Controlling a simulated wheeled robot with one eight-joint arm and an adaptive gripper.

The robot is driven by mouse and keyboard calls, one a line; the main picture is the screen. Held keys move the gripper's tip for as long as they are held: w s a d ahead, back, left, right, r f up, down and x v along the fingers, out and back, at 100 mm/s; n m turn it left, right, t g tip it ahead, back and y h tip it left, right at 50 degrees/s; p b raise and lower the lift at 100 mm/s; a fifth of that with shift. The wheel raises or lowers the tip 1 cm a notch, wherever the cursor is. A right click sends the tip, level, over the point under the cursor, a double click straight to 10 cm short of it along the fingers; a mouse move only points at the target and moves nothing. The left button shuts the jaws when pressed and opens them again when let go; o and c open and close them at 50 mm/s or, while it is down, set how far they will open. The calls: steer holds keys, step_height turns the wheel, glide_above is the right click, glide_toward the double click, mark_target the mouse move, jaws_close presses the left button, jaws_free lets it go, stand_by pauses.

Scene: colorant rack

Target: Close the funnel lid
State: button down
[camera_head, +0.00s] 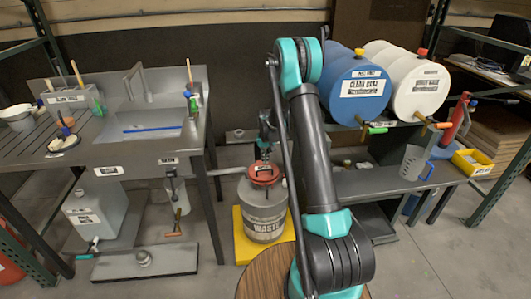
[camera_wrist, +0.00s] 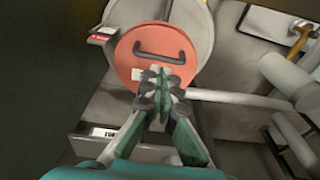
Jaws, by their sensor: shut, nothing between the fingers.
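The round orange-red funnel lid (camera_wrist: 136,50) with a black handle (camera_wrist: 163,53) faces the camera in the wrist view. A pale drum top (camera_wrist: 203,32) shows behind it. In the head view, the red lid (camera_head: 264,173) is on top of the grey drum marked WASTE (camera_head: 264,210). I cannot tell whether the lid lies fully flat. My gripper (camera_wrist: 161,72) is shut and empty, its fingertips over the lid's lower part, just below the handle. Whether they touch the lid is unclear. In the head view, my gripper (camera_head: 265,150) is small and partly hidden just above the lid.
The drum stands on a yellow base (camera_head: 240,250). A sink bench (camera_head: 148,130) is to its left. A shelf (camera_head: 380,180) with a blue barrel (camera_head: 355,105) and a white barrel (camera_head: 418,100) is to its right. A pipe (camera_wrist: 240,99) runs beside the drum in the wrist view.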

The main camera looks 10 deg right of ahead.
mark_target(265, 170)
steer(key=shift+w+f, duration=0.15)
steer(key=shift+f, duration=0.95)
steer(key=shift+w+f, duration=0.1)
steer(key=shift+f, duration=1)
steer(key=shift+s+f, duration=0.25)
steer(key=shift+f, duration=0.25)
steer(key=shift+s+f, duration=0.2)
steer(key=shift+f, duration=0.25)
